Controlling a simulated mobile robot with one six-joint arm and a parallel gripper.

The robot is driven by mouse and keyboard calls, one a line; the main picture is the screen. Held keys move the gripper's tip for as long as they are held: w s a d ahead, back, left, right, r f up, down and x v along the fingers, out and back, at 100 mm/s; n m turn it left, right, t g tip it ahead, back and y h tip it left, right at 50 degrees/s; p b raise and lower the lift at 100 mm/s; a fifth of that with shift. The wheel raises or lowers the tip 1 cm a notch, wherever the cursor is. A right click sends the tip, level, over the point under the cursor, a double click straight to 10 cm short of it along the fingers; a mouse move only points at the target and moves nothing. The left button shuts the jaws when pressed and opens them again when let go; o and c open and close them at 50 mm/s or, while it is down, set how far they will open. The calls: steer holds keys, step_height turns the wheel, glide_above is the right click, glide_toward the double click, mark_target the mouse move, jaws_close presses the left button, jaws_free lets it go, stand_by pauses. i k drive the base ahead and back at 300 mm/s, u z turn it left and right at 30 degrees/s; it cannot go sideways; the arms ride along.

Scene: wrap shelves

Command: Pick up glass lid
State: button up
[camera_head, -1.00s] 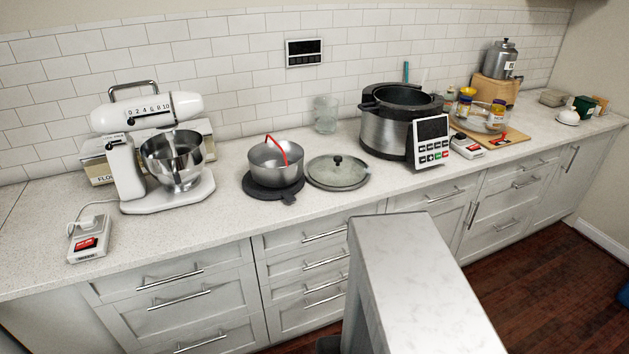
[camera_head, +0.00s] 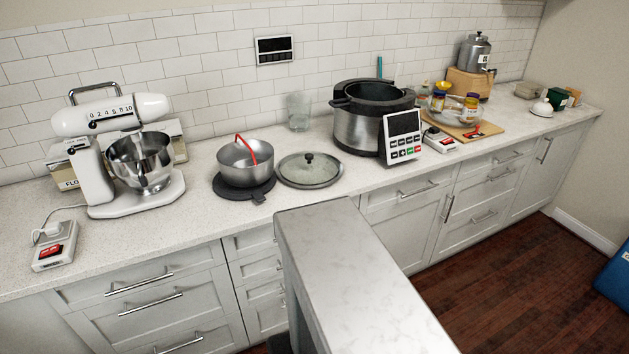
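The glass lid (camera_head: 309,174) lies flat on the counter in the head view. It is round and see-through with a grey rim and a small dark knob on top. It sits just right of the steel pot and left of the large pressure cooker. My gripper does not show in this view.
A steel pot (camera_head: 245,160) with a red handle stands on a dark burner (camera_head: 243,188). A pressure cooker (camera_head: 369,128) with a control panel (camera_head: 402,136) stands right of the lid. A stand mixer (camera_head: 120,155) is at left. A marble-topped block (camera_head: 345,255) juts up in front.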

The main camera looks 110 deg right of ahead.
mark_target(308, 169)
steer(key=u, duration=0.45)
steer(key=k, duration=1.75)
steer(key=z, duration=0.95)
steer(key=k, duration=1.2)
steer(key=u, duration=0.05)
